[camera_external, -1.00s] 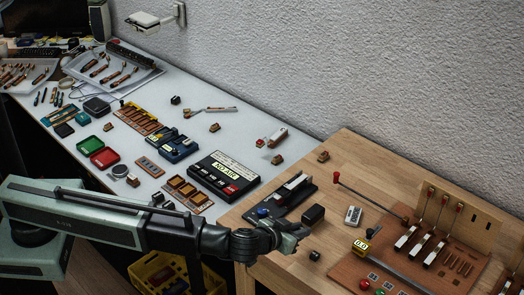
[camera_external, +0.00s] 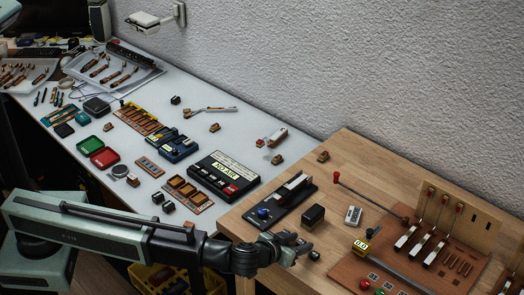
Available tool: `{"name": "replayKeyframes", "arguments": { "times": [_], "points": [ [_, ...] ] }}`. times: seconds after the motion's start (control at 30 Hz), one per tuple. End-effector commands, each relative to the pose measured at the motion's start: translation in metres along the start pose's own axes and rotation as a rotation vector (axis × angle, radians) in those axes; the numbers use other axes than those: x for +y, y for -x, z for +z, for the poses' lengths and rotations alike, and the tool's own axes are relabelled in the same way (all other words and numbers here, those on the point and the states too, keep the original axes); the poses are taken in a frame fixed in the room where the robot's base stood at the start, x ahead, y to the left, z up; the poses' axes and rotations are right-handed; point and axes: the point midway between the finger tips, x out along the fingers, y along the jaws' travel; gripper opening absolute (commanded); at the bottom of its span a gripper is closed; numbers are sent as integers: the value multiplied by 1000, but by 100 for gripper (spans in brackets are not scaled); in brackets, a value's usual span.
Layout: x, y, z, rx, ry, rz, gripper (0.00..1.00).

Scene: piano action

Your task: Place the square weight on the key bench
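My gripper (camera_external: 299,243) is low over the front left part of the wooden bench (camera_external: 345,150). Its fingers look apart, with nothing visible between them. A small dark cube (camera_external: 314,256), which may be the square weight, sits on the wood just right of the fingertips. A larger black block (camera_external: 313,216) stands behind the gripper. Two more small dark cubes (camera_external: 158,198) (camera_external: 168,207) sit on the white table. I cannot tell for sure which is the square weight. A brown board with upright key parts (camera_external: 415,255) lies on the wooden bench.
A black device with a blue knob (camera_external: 280,202) lies behind my gripper. The white table (camera_external: 225,125) holds several parts and trays. A yellow crate (camera_external: 165,279) is below.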

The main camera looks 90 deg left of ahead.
Motion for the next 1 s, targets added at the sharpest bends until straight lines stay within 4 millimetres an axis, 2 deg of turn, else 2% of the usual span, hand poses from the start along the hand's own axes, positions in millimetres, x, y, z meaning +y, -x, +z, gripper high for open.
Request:
{"name": "replayKeyframes", "arguments": {
  "times": [0.23, 0.37, 0.5, 0.7, 0.83, 1.0],
  "points": [
    [0, 4, -3, 0, 0, 1, 41],
    [-1, 29, -6, 0, -1, 3, 41],
    [-1, 66, -7, 1, -2, 3, 41],
    [0, 107, -5, 0, 0, 2, 41],
    [0, 119, -3, 0, 0, 0, 41],
    [0, 121, -1, 0, 0, 0, 41]
  ]
}}
